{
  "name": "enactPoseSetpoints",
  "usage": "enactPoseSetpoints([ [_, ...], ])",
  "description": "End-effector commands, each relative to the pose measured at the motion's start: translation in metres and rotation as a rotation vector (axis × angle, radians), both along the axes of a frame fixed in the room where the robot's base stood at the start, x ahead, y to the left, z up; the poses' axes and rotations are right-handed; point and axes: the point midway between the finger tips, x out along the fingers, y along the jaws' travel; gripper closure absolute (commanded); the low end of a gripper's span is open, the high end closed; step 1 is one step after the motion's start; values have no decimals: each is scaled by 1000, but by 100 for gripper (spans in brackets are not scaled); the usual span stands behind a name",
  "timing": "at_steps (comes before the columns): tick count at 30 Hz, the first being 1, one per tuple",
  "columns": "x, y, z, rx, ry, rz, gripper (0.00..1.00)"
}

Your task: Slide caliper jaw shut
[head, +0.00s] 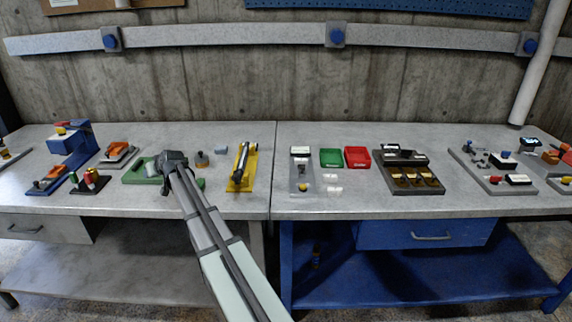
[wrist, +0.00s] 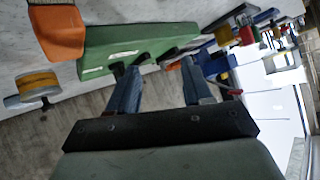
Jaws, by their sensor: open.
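A green base (head: 133,176) lies on the left bench, partly hidden behind my gripper (head: 166,166). A pale piece on it shows beside the gripper. In the wrist view the green base (wrist: 115,48) is close ahead of my gripper (wrist: 160,66), with dark parts (wrist: 168,52) and a small orange piece along its near edge. These may be the caliper and its jaw, but I cannot tell for sure. My two fingers are spread apart with nothing seen between them. Their tips are close to the dark parts; whether they touch I cannot tell.
A yellow fixture (head: 235,184) with a dark bar stands right of my arm. A small round orange-and-dark item (head: 202,160) lies between. A rack with coloured cylinders (head: 92,182) and a blue stand (head: 74,146) are to the left. Green (head: 331,158) and red (head: 357,158) trays sit on the right bench.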

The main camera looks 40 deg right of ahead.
Motion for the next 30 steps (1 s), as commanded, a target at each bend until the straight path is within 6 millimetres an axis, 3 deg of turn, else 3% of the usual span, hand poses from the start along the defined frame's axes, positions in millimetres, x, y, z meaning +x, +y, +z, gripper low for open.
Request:
enactPoseSetpoints([
  [1,-7,-30,6,-21,22,-7,50],
  [3,-19,-65,10,-49,56,-7,50],
  [8,-53,-141,22,-104,138,-3,50],
  [15,-120,-247,43,-166,261,10,50],
  [24,-228,-360,72,-203,414,43,50],
  [30,-305,-417,92,-205,503,73,50],
])
